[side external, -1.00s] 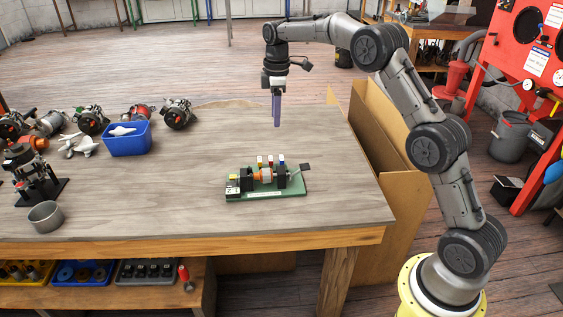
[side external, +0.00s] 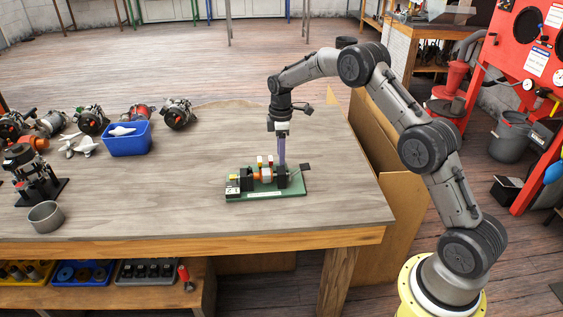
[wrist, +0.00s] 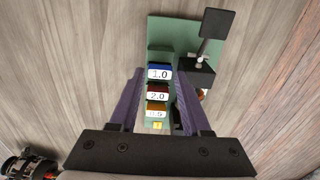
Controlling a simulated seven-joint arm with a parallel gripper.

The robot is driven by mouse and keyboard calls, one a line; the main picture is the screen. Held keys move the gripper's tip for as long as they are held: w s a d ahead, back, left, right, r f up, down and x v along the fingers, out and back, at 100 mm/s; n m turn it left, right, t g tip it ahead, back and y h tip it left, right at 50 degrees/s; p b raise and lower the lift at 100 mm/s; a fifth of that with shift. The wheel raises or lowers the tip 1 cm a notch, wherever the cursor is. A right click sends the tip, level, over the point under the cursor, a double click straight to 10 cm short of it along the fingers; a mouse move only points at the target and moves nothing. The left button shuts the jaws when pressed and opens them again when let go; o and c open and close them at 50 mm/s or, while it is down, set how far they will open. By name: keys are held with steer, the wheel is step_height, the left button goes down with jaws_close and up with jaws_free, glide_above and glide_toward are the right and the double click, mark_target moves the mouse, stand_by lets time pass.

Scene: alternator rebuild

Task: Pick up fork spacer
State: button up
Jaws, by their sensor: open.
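Several small colour-topped blocks with white labels, which look like the fork spacers, stand in a row on the green fixture (side external: 292,194). In the wrist view they are a blue one marked 1.0 (wrist: 159,73), a red one marked 2.0 (wrist: 157,95) and an orange one that seems marked 0.5 (wrist: 155,113). My gripper (side external: 282,166) is open and points down over the fixture. In the wrist view its purple fingers (wrist: 157,82) lie on either side of the row, with the blue block between the tips. In the side view the fingers hide the blue block. I cannot tell whether they touch it.
The fixture also carries an orange-and-silver rotor (side external: 265,175), black supports and a black paddle-ended lever (side external: 305,167) close to my fingers. A blue bin (side external: 127,140), alternators (side external: 177,113) and a metal cup (side external: 45,216) stand left. The table between is clear.

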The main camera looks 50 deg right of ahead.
steer(key=shift+f, duration=1.4)
steer(key=shift+c, duration=0.3)
jaws_close()
steer(key=shift+r, duration=0.1)
